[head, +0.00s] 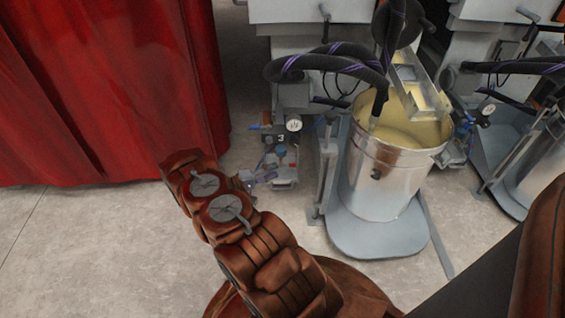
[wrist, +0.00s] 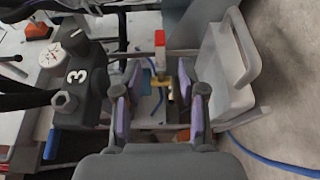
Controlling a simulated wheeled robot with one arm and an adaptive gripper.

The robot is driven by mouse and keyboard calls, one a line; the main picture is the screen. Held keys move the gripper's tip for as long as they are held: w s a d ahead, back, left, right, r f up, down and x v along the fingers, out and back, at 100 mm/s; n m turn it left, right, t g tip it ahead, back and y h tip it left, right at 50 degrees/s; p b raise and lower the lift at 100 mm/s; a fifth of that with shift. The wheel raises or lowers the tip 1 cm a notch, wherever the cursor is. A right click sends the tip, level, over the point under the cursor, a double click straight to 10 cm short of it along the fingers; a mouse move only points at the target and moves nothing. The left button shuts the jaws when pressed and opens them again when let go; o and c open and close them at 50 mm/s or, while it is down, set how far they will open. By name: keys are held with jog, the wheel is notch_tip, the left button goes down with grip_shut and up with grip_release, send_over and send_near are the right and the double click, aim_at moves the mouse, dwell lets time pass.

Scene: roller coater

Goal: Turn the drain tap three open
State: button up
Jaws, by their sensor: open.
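In the wrist view, the drain tap three (wrist: 160,72) has a brass body and a red handle (wrist: 160,40) that points toward the top of the picture. My gripper (wrist: 158,84) is open, with its purple-padded fingers on either side of the brass body. I cannot tell whether either finger touches the tap. A grey block (wrist: 82,85) marked 3, with a round gauge, stands to the left. In the head view, my gripper (head: 258,180) is low beside the small station marked 3; the tap is too small to make out there.
A metal bucket (head: 385,180) of cream-coloured liquid stands on a grey platform (head: 370,240) to the right. A red curtain (head: 110,90) hangs at the left. Dark hoses (head: 330,60) arch above. In the wrist view, a grey bracket (wrist: 222,70) flanks the right finger, and a blue hose (wrist: 270,158) lies on the floor.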

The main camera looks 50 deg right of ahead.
aim_at(290, 164)
jog(key=b+x, duration=0.2)
jog(key=x, duration=0.4)
jog(key=shift+s+f, duration=0.1)
jog(key=shift+s, duration=0.05)
jog(key=shift+b+x, duration=0.4)
jog(key=shift+x, duration=0.5)
grip_shut()
